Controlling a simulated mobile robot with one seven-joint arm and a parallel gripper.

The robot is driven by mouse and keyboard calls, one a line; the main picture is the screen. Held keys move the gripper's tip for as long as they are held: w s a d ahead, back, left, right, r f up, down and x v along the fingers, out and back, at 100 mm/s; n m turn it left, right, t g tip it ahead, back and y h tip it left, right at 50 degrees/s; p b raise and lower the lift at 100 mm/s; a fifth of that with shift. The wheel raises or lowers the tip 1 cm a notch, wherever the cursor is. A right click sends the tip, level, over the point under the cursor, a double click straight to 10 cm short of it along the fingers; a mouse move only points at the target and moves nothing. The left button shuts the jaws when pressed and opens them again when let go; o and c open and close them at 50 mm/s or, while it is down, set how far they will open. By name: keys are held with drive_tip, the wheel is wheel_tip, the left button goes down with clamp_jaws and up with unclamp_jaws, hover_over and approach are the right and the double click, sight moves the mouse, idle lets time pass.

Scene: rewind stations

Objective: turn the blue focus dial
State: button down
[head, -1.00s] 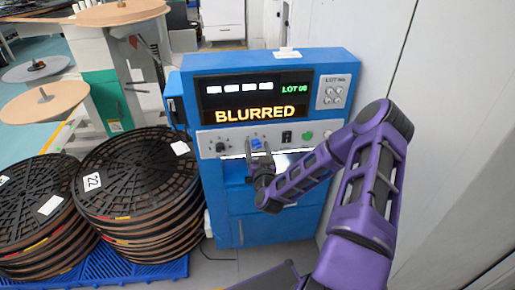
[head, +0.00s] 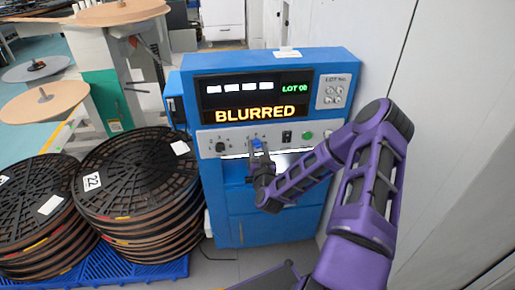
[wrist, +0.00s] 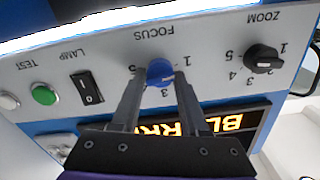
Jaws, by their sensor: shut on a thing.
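The blue focus dial (head: 256,143) is on the grey control panel (head: 225,137) of a blue machine, left of the black lamp switch. In the wrist view the blue dial (wrist: 159,72) shows under the printed word FOCUS, upside down in the picture. My gripper (head: 258,155) reaches the panel from below in the head view. In the wrist view my gripper (wrist: 158,88) has its two fingers on either side of the dial, shut on it. The machine's display (head: 254,114) reads BLURRED in orange.
The black zoom dial (wrist: 264,59) sits beside the focus dial. On the other side are the black lamp switch (wrist: 87,87) and the green test button (wrist: 44,94). Stacked black reels (head: 137,185) stand left of the machine. A white wall (head: 455,130) is at right.

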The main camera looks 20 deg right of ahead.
drive_tip(key=shift+f, duration=0.1)
drive_tip(key=m+b, duration=0.2)
drive_tip(key=m, duration=0.3)
drive_tip(key=shift+f+b, duration=0.1)
drive_tip(key=shift+b, duration=0.25)
drive_tip(key=m+b, duration=0.1)
drive_tip(key=m, duration=0.3)
drive_tip(key=shift+d+b, duration=0.1)
drive_tip(key=shift+b, duration=0.2)
drive_tip(key=shift+m, duration=0.3)
drive_tip(key=shift+c, duration=2.3)
unclamp_jaws()
drive_tip(key=shift+s, duration=0.1)
